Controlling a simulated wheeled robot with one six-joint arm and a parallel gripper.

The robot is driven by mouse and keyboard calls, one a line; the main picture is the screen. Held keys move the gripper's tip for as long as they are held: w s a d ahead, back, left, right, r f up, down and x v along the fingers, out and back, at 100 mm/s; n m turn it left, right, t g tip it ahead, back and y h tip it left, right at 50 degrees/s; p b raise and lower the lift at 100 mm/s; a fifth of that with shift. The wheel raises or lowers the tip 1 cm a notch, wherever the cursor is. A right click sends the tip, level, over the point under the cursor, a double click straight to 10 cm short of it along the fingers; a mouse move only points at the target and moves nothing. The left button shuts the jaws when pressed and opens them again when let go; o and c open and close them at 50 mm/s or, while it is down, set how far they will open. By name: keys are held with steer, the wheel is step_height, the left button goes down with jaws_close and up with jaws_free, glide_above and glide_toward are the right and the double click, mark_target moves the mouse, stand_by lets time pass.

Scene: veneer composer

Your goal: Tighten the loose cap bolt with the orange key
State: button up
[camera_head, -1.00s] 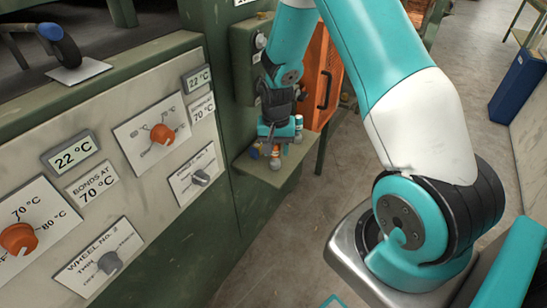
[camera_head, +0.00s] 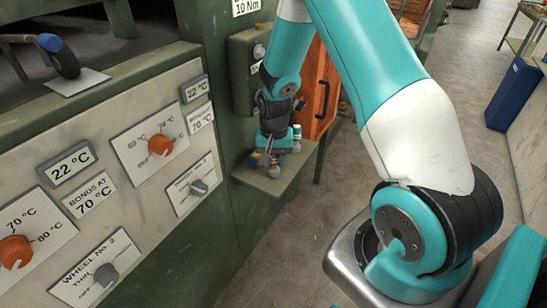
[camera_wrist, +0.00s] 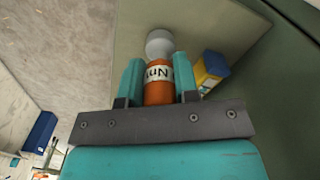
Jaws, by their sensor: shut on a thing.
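The orange key (camera_wrist: 158,92) stands between the two teal fingers of my gripper (camera_wrist: 158,82) in the wrist view. It has a white band with upside-down lettering that looks like "Nm" and a round grey end. My gripper is shut on its orange body. In the head view my gripper (camera_head: 272,158) is low over a small green shelf, and the key's grey end (camera_head: 274,171) shows just below the fingers. I cannot make out the loose cap bolt in either view.
The green shelf (camera_head: 283,190) holds a blue-and-yellow item (camera_wrist: 210,70) close beside my gripper. A white-and-teal item (camera_head: 297,133) stands on its other side. A panel with knobs (camera_head: 160,145) is at left. An orange cabinet (camera_head: 318,100) is behind. Open floor (camera_head: 330,215) lies at right.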

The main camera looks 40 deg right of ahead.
steer(key=shift+r+p, duration=1.7)
steer(key=shift+r, duration=0.5)
steer(key=o, duration=0.3)
steer(key=shift+c, duration=1.3)
